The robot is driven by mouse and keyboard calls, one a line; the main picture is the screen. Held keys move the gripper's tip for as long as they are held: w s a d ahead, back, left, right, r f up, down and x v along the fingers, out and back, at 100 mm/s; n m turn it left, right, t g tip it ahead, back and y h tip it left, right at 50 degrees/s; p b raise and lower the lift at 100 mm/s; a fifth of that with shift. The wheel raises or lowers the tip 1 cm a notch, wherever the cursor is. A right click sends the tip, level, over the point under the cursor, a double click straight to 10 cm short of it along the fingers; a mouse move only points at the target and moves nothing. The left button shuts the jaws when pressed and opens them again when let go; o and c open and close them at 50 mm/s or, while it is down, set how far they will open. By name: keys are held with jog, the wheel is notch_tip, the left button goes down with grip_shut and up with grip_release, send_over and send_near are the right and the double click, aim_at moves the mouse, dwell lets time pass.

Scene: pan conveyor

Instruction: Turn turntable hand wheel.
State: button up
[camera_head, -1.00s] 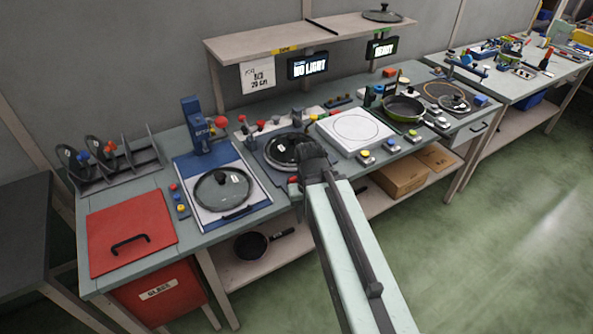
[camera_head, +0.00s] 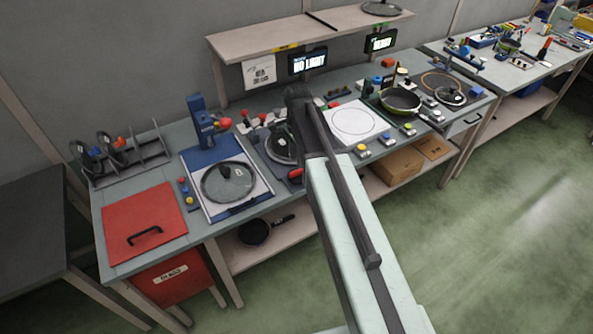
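A dark round unit with a glass lid (camera_head: 282,146) on it sits mid-bench, and my arm partly covers its right side. It may be the turntable, but I cannot be sure. A small red knob (camera_head: 296,174) shows at its front edge, close to my arm; I cannot tell if it belongs to a hand wheel. My gripper (camera_head: 298,93) is the dark end of my arm, seen from behind in front of the bench's back part. Its fingers cannot be made out, and nothing is clearly seen in it.
Left of the unit is a blue-framed stand with a glass lid (camera_head: 228,182), then a red bin cover (camera_head: 145,224). To the right are a white plate (camera_head: 357,122) and a green pan (camera_head: 400,101). A shelf (camera_head: 310,33) with signs hangs above. The floor at right is clear.

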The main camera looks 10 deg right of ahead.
aim_at(297, 170)
notch_tip(297, 170, down, 6)
jog(key=b, duration=0.5)
jog(key=shift+f, duration=0.2)
jog(key=shift+r, duration=0.1)
